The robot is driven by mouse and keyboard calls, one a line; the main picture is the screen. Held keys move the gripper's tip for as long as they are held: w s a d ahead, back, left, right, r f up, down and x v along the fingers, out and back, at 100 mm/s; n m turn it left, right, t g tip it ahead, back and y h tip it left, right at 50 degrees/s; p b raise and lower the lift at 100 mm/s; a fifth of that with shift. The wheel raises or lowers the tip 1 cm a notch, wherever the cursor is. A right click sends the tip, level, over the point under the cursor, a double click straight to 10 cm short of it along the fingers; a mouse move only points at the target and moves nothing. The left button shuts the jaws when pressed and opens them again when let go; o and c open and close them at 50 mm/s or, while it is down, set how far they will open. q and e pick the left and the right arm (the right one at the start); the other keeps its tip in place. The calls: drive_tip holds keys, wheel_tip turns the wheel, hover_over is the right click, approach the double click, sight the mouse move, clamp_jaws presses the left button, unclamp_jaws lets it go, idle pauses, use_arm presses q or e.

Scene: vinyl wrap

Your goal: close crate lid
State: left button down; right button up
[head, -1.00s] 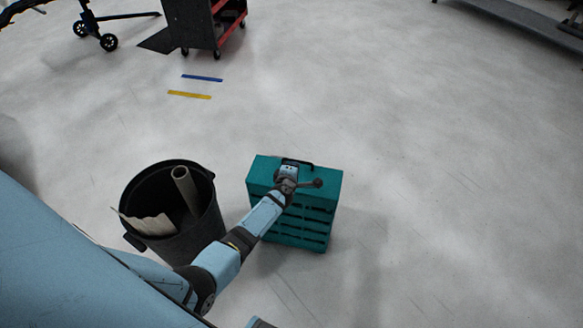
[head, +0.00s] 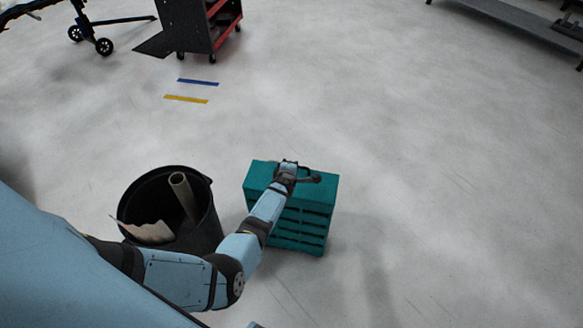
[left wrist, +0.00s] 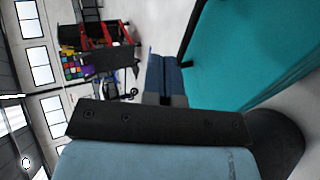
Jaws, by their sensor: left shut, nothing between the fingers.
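A teal crate (head: 304,229) with slatted sides stands upright on the floor near the middle of the head view. Its flat teal top, which looks like the lid (head: 262,174), lies level over it; I cannot tell whether it is fully shut. My left arm comes in from the left and reaches over the crate. My left gripper (head: 289,165) is at the far edge of the top, shut and empty. It hides part of the top. In the left wrist view a large teal crate surface (left wrist: 245,45) fills the upper right, with a dark strip along its edge. My right gripper is out of view.
A black bin (head: 205,232) holding a cardboard tube and a torn sheet stands just left of the crate, under my arm. A red and dark cart (head: 210,28) stands far back. Blue and yellow floor strips lie between. The floor right of the crate is clear.

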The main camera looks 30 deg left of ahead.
use_arm(q)
drive_tip(key=shift+w+a+f, duration=0.15)
drive_tip(key=shift+w+a, duration=0.05)
drive_tip(key=shift+w, duration=0.1)
